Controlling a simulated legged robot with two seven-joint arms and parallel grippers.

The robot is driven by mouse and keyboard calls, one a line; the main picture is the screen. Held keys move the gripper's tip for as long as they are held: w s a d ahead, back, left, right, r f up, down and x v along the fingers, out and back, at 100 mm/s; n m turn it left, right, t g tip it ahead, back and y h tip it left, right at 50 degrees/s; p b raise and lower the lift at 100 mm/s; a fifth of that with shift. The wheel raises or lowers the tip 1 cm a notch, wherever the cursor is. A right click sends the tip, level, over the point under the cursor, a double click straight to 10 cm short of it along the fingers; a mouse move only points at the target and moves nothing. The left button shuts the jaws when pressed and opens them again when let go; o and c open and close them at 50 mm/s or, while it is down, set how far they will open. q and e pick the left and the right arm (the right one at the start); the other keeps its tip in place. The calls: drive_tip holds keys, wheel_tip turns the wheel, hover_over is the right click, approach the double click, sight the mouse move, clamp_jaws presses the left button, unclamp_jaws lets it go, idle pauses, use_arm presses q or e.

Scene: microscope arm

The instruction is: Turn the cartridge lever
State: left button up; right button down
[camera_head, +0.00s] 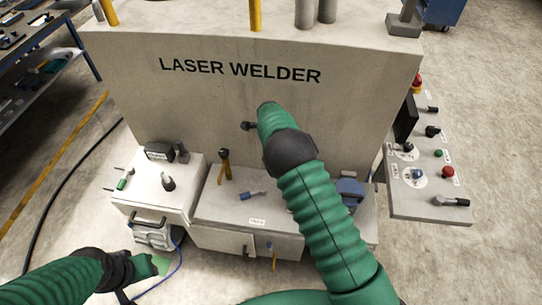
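I cannot tell for sure which handle is the cartridge lever. On the front ledge of the laser welder (240,105) stand a dark-knobbed lever (168,182), an orange-handled lever (224,166) and a blue-tipped handle (252,194). A small orange lever (273,258) hangs below the ledge. My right arm, in a green sleeve, reaches over the ledge to the welder's front face; its gripper is hidden beyond the wrist. A small black part shows left of that wrist. My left arm is low at the left, its green end near the lower box; its fingers cannot be made out.
A control panel (430,170) with knobs, buttons and a dark screen juts out at the right. A blue part (350,188) sits right of my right arm. A grey box (155,234) stands low at the left. A shelf with tools (40,55) is at the upper left.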

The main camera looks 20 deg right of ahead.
drive_tip(key=shift+w+a+r, duration=0.1)
drive_tip(key=shift+w+r, duration=0.05)
drive_tip(key=shift+w, duration=0.05)
drive_tip(key=c, duration=1.6)
unclamp_jaws()
drive_tip(key=shift+o, duration=2.1)
wheel_tip(320, 180, up, 16)
drive_tip(key=s+a+b, duration=0.1)
drive_tip(key=s+b, duration=0.1)
drive_tip(key=s, duration=0.1)
drive_tip(key=shift+a+b, duration=0.2)
drive_tip(key=shift+b, duration=0.15)
drive_tip(key=shift+r, duration=0.1)
